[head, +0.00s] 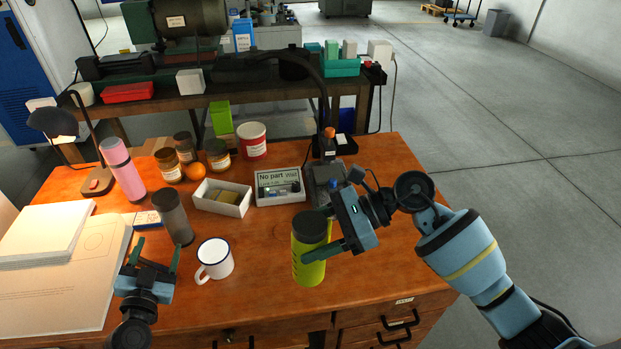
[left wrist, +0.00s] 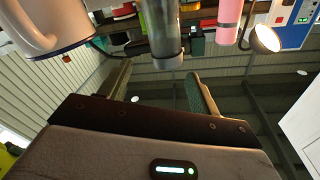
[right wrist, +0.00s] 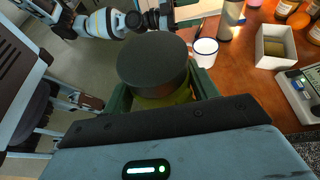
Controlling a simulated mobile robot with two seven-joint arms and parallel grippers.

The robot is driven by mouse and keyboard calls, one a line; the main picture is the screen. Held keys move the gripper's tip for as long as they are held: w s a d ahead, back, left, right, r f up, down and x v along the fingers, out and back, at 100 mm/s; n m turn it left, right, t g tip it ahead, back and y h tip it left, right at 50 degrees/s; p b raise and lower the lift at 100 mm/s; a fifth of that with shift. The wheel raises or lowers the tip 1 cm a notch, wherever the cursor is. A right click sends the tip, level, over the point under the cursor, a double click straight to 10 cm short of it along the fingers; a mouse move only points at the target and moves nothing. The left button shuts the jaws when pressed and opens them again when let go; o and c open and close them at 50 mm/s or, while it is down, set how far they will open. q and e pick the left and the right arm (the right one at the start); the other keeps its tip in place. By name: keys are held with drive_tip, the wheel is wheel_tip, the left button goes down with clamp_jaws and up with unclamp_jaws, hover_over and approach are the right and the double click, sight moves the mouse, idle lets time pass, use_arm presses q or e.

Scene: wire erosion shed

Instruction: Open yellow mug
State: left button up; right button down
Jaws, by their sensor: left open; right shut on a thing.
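The yellow mug is a tall yellow-green bottle (head: 309,262) with a dark lid (head: 309,225), upright on the wooden desk in the head view. My right gripper (head: 322,250) comes from the right and is shut on it just below the lid. In the right wrist view the dark lid (right wrist: 152,60) fills the space between the fingers, with a little yellow body (right wrist: 160,99) below it. My left gripper (head: 155,256) is open and empty at the desk's front left, apart from the yellow mug. Its spread fingers also show in the left wrist view (left wrist: 160,85).
A white enamel mug (head: 216,258) stands between my left gripper and the yellow mug. A grey tumbler (head: 173,219), pink flask (head: 122,168), white box (head: 221,207), display device (head: 280,190) and several jars stand behind. Papers (head: 60,290) cover the left side. The desk's right side is clear.

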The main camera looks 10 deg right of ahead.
use_arm(q)
drive_tip(key=w+d+r+m+g+h, duration=0.2)
drive_tip(key=d+r+m+g+h, duration=0.25)
drive_tip(key=d+m, duration=0.4)
drive_tip(key=w+d+r+m+g+h, duration=0.25)
drive_tip(key=d+r+m, duration=0.3)
drive_tip(key=d, duration=0.65)
drive_tip(key=w+d+r+m+g+h, duration=0.2)
drive_tip(key=d+r+m+g+h, duration=0.3)
drive_tip(key=d, duration=0.5)
drive_tip(key=m+g+y, duration=0.7)
drive_tip(key=m+y, duration=0.6)
drive_tip(key=m, duration=0.7)
approach(309, 223)
drive_tip(key=shift+w+d+f, duration=0.1)
drive_tip(key=shift+d+f, duration=0.2)
drive_tip(key=shift+d, duration=0.15)
drive_tip(key=shift+s+y, duration=0.25)
drive_tip(key=shift+y, duration=0.25)
drive_tip(key=shift+a+f, duration=0.15)
drive_tip(key=shift+f, duration=3.9)
drive_tip(key=shift+c, duration=0.2)
